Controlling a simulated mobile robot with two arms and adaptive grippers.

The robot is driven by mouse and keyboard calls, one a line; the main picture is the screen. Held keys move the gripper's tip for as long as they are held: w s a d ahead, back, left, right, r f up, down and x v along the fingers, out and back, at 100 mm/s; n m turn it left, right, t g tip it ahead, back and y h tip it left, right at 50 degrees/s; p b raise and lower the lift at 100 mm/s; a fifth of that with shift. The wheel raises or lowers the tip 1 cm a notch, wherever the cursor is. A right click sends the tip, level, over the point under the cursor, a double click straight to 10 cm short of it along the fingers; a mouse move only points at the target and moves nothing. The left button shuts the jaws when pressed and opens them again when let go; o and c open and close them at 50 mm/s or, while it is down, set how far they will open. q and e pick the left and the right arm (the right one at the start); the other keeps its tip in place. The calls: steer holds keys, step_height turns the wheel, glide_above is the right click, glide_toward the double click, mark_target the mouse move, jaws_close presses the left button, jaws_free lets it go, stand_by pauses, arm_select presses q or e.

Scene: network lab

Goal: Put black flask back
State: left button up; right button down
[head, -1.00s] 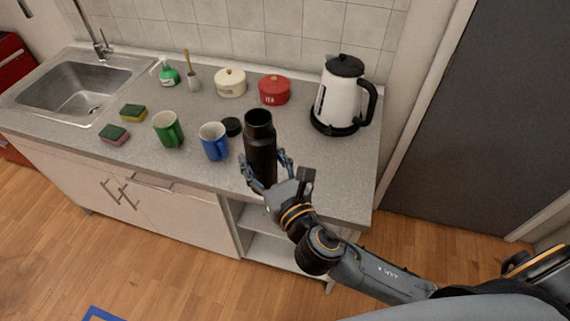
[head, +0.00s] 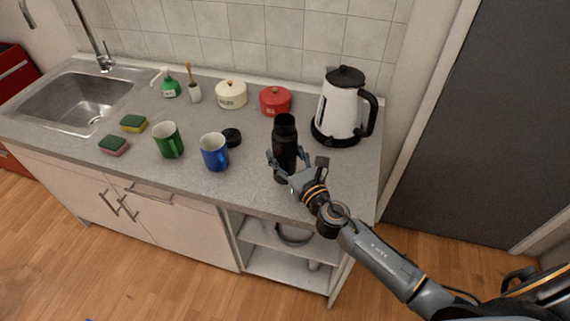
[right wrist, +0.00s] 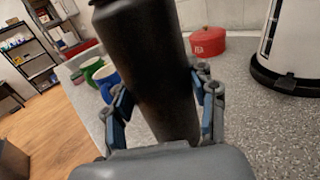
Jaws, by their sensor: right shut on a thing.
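The black flask (head: 284,140) is upright and has no lid on it, at the front right part of the counter in the head view. My right gripper (head: 285,164) is shut on its lower body. In the right wrist view the flask (right wrist: 150,65) stands between the two fingers of the gripper (right wrist: 160,115). Whether its base touches the counter is hard to tell. A round black lid (head: 231,137) lies on the counter behind the blue mug. My left gripper is not in view.
On the counter (head: 345,185), a blue mug (head: 215,152) and green mug (head: 168,140) stand left of the flask. A white kettle (head: 341,105) stands behind right; red (head: 275,101) and cream (head: 231,94) canisters stand behind. Below are open shelves (head: 280,265).

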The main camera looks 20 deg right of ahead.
mark_target(290, 170)
steer(key=shift+w+f+b, duration=0.1)
steer(key=shift+f+b, duration=0.55)
steer(key=shift+f, duration=0.85)
steer(key=shift+f, duration=0.15)
steer(key=shift+c, duration=2.1)
jaws_free()
steer(key=shift+s, duration=0.2)
steer(key=s+b, duration=0.1)
steer(key=s, duration=0.2)
steer(key=s+d, duration=0.1)
steer(key=s, duration=0.3)
steer(key=s+d+b, duration=0.1)
steer(key=s, duration=0.2)
steer(key=shift+s+b, duration=0.35)
steer(key=shift+s+d, duration=0.1)
steer(key=shift+s, duration=0.35)
